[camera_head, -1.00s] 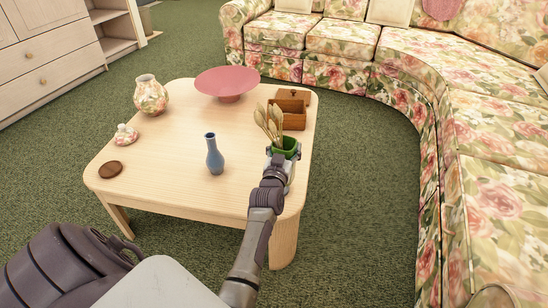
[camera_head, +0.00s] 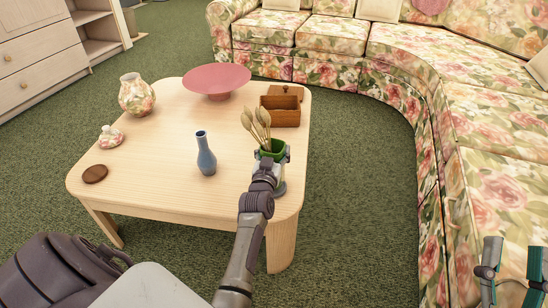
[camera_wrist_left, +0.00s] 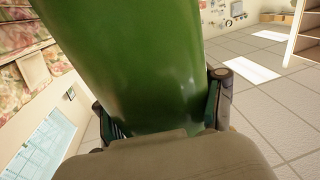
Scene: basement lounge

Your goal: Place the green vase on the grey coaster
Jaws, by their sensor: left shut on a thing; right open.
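My left gripper (camera_head: 270,165) is shut on the green vase (camera_head: 272,150), which holds several pale spoon-shaped stems. It is at the right front part of the wooden table. In the left wrist view the green vase (camera_wrist_left: 140,60) fills the space between the fingers. A small greyish edge (camera_head: 280,187) shows just below the gripper; I cannot tell whether it is the grey coaster or whether the vase touches it. A dark brown round coaster (camera_head: 95,173) lies at the table's left front. My right gripper (camera_head: 511,280) is open and empty at the lower right, off the table.
The wooden table (camera_head: 150,185) also bears a blue vase (camera_head: 206,158), a pink bowl (camera_head: 217,80), a floral vase (camera_head: 136,95), a small floral pot (camera_head: 110,137) and a brown box (camera_head: 281,112). A floral sofa (camera_head: 490,130) curves along the right. The table's front middle is clear.

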